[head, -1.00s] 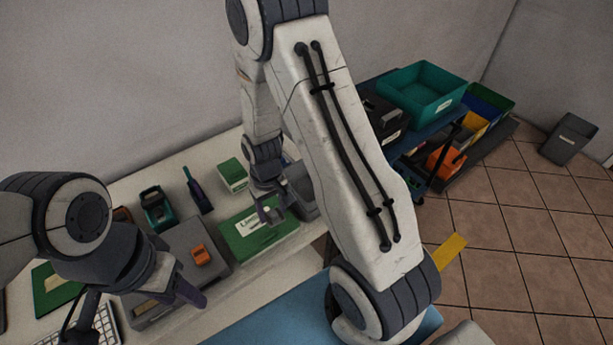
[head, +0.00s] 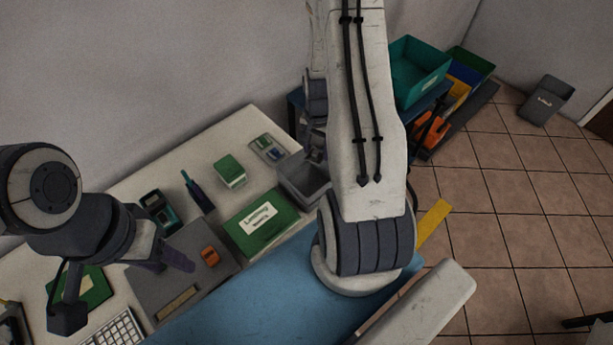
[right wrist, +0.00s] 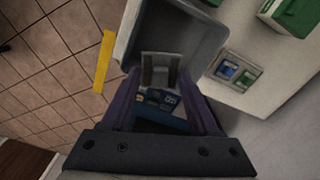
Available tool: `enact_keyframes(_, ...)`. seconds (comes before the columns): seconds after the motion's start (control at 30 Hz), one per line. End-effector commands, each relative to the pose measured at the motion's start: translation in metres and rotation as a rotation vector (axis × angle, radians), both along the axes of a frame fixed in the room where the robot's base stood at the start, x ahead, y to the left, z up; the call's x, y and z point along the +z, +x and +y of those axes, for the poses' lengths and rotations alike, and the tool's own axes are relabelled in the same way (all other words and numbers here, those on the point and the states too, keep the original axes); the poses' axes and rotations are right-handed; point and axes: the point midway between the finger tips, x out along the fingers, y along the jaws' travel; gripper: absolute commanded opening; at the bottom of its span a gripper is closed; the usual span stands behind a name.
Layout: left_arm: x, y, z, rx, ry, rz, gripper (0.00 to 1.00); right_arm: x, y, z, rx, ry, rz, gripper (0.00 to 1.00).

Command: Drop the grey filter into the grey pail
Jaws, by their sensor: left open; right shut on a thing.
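The grey filter (right wrist: 160,68) is a small grey block between the purple fingertips of my right gripper (right wrist: 160,75), which is shut on it. The grey pail (right wrist: 190,32) is an open grey container just beyond the fingertips in the right wrist view; I cannot tell whether the filter is over its opening or its near rim. In the head view the pail (head: 300,188) stands at the table's right end, partly hidden by my right arm. My right gripper (head: 316,152) is mostly hidden there. My left gripper (head: 168,258) is open and empty above the grey case.
A green labelled box (head: 262,222), a small green box (head: 230,171) and a small tray (head: 268,150) lie near the pail. An orange object (head: 210,256) sits on the grey case. Teal (head: 420,72) and other bins stand behind right. Another grey bin (head: 547,101) stands on the floor.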

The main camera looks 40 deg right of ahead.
Motion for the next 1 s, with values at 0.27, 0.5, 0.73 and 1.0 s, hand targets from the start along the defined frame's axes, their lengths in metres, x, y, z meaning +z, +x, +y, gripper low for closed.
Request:
enact_keyframes(0.27, -0.03, 0.0, 0.0, 0.005, 0.001, 0.001, 0.5, -0.035, 0.001, 0.003, 0.008, 0.001, 0.001, 0.1)
enact_keyframes(0.5, -0.047, 0.0, 0.0, 0.007, 0.001, 0.001, 0.5, -0.056, 0.002, 0.003, 0.009, 0.0, 0.0, 0.1)
enact_keyframes(0.73, -0.046, 0.0, 0.0, 0.007, 0.0, 0.001, 0.5, -0.056, 0.002, 0.002, 0.01, -0.001, 0.0, 0.1)
enact_keyframes(1.0, -0.046, 0.0, 0.0, 0.007, 0.0, 0.001, 0.5, -0.056, 0.002, 0.002, 0.01, 0.0, 0.0, 0.96)
